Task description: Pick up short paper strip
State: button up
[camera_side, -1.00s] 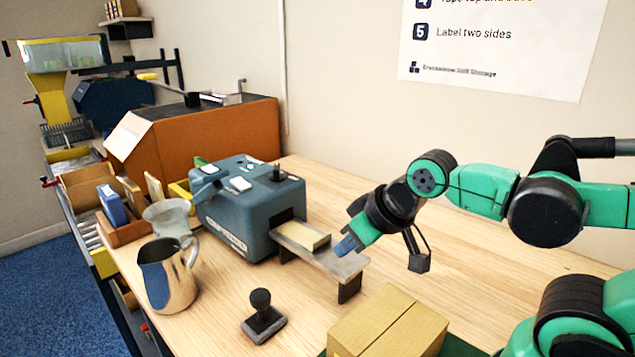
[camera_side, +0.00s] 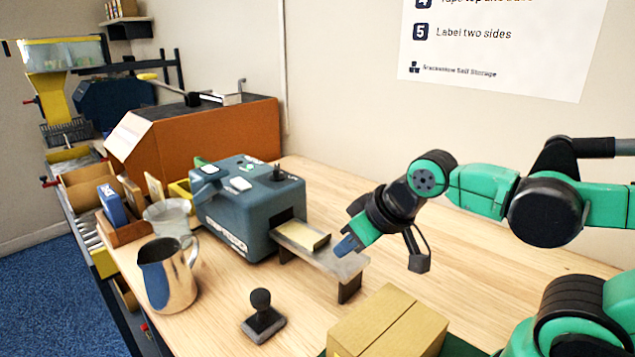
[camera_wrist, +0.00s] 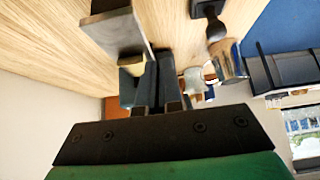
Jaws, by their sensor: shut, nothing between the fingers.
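A short cream paper strip (camera_side: 303,236) lies on the grey outfeed shelf (camera_side: 345,266) of the blue-grey tape machine (camera_side: 240,210). Its inner end is close to the machine's slot. My gripper (camera_side: 345,247) is just above the outer end of the shelf, tilted down to the left, to the right of the strip. The gripper is shut and empty. In the wrist view, my fingers (camera_wrist: 147,80) point toward the shelf (camera_wrist: 112,32) and machine. A small pale patch there may be the strip; my fingers hide most of that area.
A cardboard carton (camera_side: 388,325) stands in front of the shelf. A black hand stamp (camera_side: 263,318), a steel jug (camera_side: 167,275) and a glass bowl (camera_side: 168,218) stand on the left of the bench. An orange machine (camera_side: 205,140) is behind. The bench behind the shelf is clear.

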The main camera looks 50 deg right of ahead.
jog(key=o, duration=0.5)
jog(key=m+g, duration=0.7)
jog(key=m, duration=1)
send_near(325, 245)
jog(key=shift+s+a+f, duration=0.15)
jog(key=shift+a+f, duration=0.15)
jog(key=shift+w+d+f+m, duration=0.3)
jog(key=shift+f+m, duration=0.1)
jog(key=shift+m, duration=0.1)
jog(key=shift+f, duration=2.75)
